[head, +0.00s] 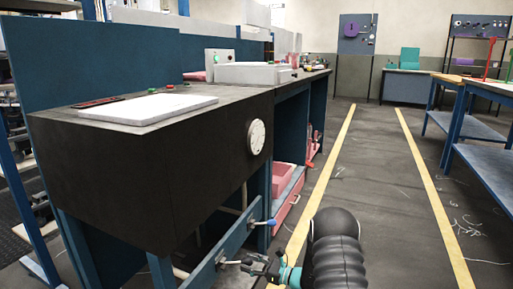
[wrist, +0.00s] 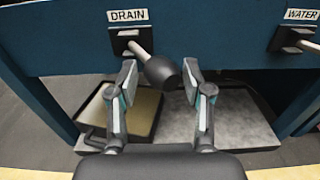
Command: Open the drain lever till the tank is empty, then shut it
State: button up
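The drain lever is a pale rod with a black ball knob (wrist: 161,71), below a DRAIN label (wrist: 128,15) in the wrist view. It sticks out of a dark bracket on a blue rail (wrist: 75,42), pointing toward me and down to the right. My gripper (wrist: 160,82) is open, one finger on each side of the knob, with gaps visible. In the head view my gripper (head: 268,268) is low at the rail, by the lever. The black tank (head: 120,165) has a round white gauge (head: 256,137). Its needle is too small to read, and its inside is hidden.
A WATER lever (wrist: 300,42) sits to the right on the same rail; a blue-knobbed lever (head: 271,223) shows in the head view. The floor aisle (head: 375,150) to the right is clear.

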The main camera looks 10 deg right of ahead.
jog(key=shift+s+a, duration=0.15)
jog(key=shift+s, duration=0.1)
jog(key=v, duration=0.9)
